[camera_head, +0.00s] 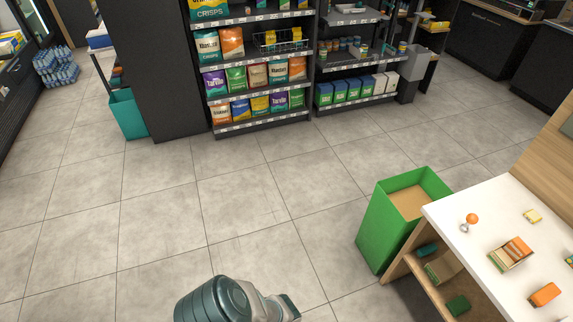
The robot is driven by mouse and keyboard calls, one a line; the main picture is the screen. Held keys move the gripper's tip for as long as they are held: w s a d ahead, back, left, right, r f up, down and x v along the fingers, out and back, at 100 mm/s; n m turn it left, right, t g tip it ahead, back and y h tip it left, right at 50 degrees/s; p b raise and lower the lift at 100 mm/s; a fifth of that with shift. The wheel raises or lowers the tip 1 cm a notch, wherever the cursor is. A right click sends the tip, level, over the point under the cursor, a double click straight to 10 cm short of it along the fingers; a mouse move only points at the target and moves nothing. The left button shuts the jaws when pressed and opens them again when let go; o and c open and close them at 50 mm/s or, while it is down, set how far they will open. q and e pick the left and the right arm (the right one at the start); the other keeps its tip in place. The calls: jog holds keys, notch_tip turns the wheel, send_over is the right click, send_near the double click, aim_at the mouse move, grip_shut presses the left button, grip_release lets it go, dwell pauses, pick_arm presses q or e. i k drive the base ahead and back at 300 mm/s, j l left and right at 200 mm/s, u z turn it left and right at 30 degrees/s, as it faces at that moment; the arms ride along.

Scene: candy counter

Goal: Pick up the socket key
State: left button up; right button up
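I cannot make out a socket key for certain. On the white counter (488,262) at the right lies a small thing with a round orange part and a grey ring-like part (465,226); it is too small to tell what it is. A teal and grey link of my own body shows at the bottom edge, left of the counter and apart from it. No gripper fingers are in view.
A green bin (379,225) stands against the counter's left side. Stocked shelves (262,127) stand at the back. The tiled floor between is clear.

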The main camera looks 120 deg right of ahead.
aim_at(472, 218)
jog(key=l+z, duration=0.15)
jog(key=z, duration=8.75)
